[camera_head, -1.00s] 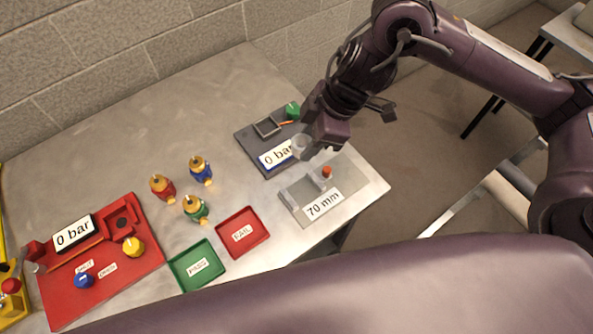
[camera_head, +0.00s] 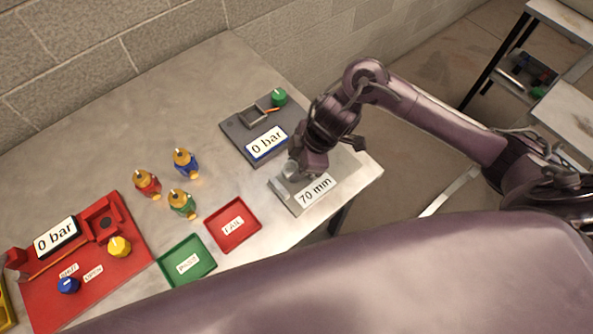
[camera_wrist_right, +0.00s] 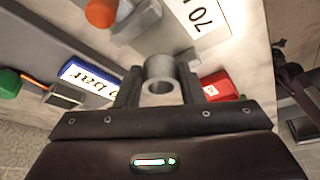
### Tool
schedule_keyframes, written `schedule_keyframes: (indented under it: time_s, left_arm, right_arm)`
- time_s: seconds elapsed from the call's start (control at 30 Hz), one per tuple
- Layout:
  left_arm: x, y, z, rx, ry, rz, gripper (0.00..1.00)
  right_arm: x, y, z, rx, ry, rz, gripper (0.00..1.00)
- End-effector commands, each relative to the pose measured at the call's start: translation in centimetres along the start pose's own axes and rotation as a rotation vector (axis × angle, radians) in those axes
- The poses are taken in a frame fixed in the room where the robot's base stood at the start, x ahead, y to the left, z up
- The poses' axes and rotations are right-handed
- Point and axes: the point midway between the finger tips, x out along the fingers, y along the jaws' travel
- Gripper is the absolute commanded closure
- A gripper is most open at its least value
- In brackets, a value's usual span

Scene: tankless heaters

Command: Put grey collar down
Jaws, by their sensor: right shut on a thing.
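The grey collar (camera_wrist_right: 160,72) is a short hollow cylinder between the fingers of my right gripper (camera_wrist_right: 160,90) in the wrist view. I cannot tell whether the collar touches the plate. The wrist view shows an orange knob (camera_wrist_right: 101,12) and a grey block (camera_wrist_right: 137,22) on that plate. My left gripper is not in view.
A dark plate with a "0 bar" sign (camera_head: 267,142) and green knob (camera_head: 279,97) is behind. Red FAIL tray (camera_head: 250,241) and green PASS tray (camera_head: 203,273) stand left. Several valves, including a blue one (camera_head: 186,163), and a red station (camera_head: 125,269) are farther left.

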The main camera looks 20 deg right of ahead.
Motion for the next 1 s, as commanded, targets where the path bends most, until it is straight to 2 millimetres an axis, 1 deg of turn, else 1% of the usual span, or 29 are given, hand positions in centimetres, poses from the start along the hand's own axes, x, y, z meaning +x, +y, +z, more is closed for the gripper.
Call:
schedule_keyframes:
  time_s: [0.03, 0.1, 0.2, 0.63, 0.67, 0.8, 1.0]
  left_arm:
    - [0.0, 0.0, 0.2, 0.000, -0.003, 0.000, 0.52]
    - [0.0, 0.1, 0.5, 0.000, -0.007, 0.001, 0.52]
    - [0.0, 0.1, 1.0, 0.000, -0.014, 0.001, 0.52]
    - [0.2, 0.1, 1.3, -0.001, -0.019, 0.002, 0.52]
    - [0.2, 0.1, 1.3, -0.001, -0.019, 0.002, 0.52]
    - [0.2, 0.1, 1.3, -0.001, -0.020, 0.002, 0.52]
    - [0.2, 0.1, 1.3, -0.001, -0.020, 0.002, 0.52]
  right_arm:
    - [0.9, -0.2, 0.4, 0.004, -0.002, -0.006, 0.88]
    - [1.9, -0.2, 0.8, 0.003, -0.001, -0.006, 0.88]
    - [2.9, -0.1, 1.2, 0.002, -0.001, -0.003, 0.88]
    - [3.5, -0.1, 1.4, 0.000, -0.001, -0.002, 0.88]
    - [3.5, -0.1, 1.4, 0.000, -0.001, -0.002, 0.62]
    - [3.4, -0.1, 1.4, 0.000, -0.001, -0.002, 0.44]
    - [3.4, -0.1, 1.4, 0.000, -0.001, -0.002, 0.43]
